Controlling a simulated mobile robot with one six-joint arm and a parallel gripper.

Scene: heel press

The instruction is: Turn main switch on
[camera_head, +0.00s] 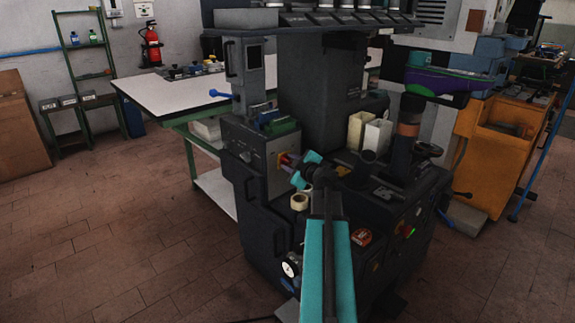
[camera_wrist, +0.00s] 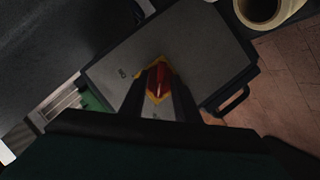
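The main switch is a red rotary knob on a yellow plate, set in a grey panel. In the wrist view the red knob (camera_wrist: 158,80) is near the centre, its grip ridge close to upright in the picture. My gripper (camera_wrist: 159,88) has one dark finger on each side of the knob, with yellow plate showing between them. The fingers look open around the knob; I cannot tell whether either touches it. In the head view the switch (camera_head: 284,158) is partly hidden by my gripper (camera_head: 291,165), which reaches the panel's right side.
The grey panel (camera_head: 243,150) belongs to a large dark machine. Tape rolls (camera_head: 300,201) lie on its ledge below my arm; one roll (camera_wrist: 259,10) shows top right in the wrist view. A black handle (camera_wrist: 233,101) is on the panel's right edge. A white-topped table (camera_head: 165,92) stands behind left.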

